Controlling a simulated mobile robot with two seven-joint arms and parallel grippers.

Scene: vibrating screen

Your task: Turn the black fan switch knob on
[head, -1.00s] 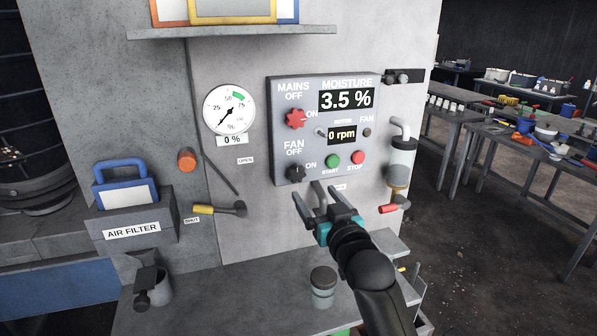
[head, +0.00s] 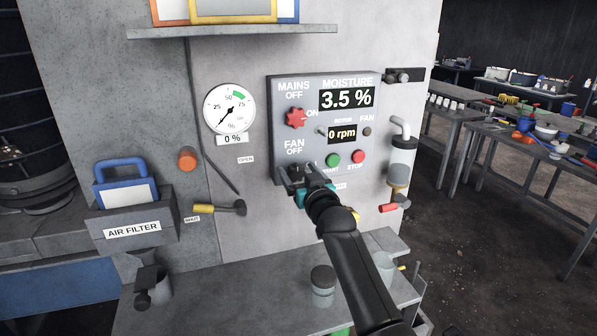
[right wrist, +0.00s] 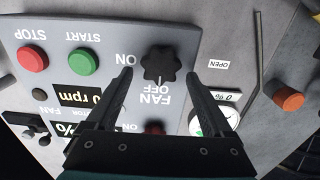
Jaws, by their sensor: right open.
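The black fan switch knob (right wrist: 159,65) is on the grey control panel (head: 319,87), under the FAN OFF label. In the right wrist view, which is upside down, it sits between and beyond the two fingers of my right gripper (right wrist: 158,80), with a gap on each side. In the head view my right gripper (head: 302,182) is at the panel's lower left corner and hides most of the knob. The gripper is open and holds nothing. Whether the fingertips reach the knob's depth cannot be told. My left gripper is not in view.
The red mains knob (head: 295,117) is above the fan knob. The green START button (head: 332,160) and red STOP button (head: 358,156) are to its right. A yellow-handled lever (head: 218,208) is at lower left. A grey jar (head: 323,287) stands on the ledge below.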

